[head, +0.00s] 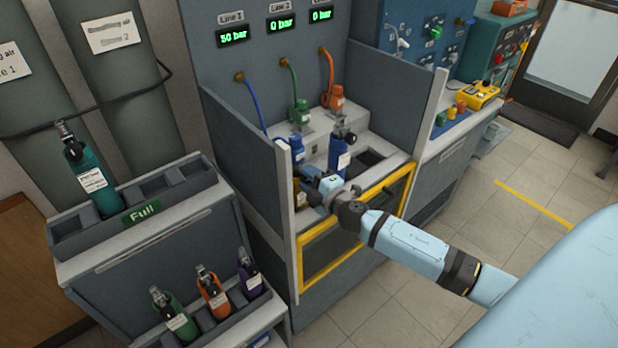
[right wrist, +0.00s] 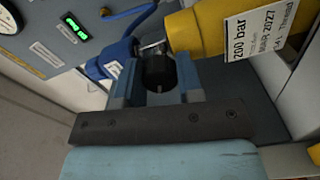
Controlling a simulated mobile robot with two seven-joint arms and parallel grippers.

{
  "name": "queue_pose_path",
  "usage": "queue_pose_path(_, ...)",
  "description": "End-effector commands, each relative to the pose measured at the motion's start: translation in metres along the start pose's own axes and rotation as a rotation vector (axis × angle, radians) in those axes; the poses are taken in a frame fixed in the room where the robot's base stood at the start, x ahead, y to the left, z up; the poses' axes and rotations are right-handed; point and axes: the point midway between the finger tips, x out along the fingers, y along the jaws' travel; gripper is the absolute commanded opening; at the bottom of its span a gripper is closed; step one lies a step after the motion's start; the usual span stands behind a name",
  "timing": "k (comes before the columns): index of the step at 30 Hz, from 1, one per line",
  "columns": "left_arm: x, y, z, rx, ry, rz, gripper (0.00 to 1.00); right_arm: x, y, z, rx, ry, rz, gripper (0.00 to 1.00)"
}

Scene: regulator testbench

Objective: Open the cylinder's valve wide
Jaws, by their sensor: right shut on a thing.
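My right gripper (head: 314,190) is at the left bay of the test bench, low behind the yellow-framed front. In the right wrist view its fingers (right wrist: 158,85) are closed around a dark round valve knob (right wrist: 159,70). The knob sits at the neck of a yellow cylinder (right wrist: 205,32) with a white 200 bar label. A blue regulator (right wrist: 112,62) is attached beside the knob; it also shows in the head view (head: 297,150). In the head view the gripper mostly hides the yellow cylinder. My left gripper is not in view.
The Line 1 display (head: 233,37) reads 50 bar; Lines 2 and 3 read 0 bar. A blue cylinder (head: 339,160) stands right of my gripper. Grey side panels (head: 240,165) flank the bay. A rack marked Full (head: 140,212) holds a green cylinder (head: 90,175).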

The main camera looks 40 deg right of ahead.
Motion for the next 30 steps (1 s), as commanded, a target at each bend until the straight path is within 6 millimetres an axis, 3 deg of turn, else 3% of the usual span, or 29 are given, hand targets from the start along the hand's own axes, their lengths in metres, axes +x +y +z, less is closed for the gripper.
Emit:
queue_pose_path(18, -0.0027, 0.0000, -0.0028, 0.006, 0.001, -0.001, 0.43, 0.0001, 0.0001, -0.0002, -0.582, 0.001, -0.001, 0.10)
queue_pose_path(30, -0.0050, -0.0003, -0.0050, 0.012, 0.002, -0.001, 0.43, 0.0000, -0.0003, 0.0002, -0.865, 0.001, 0.000, 0.10)
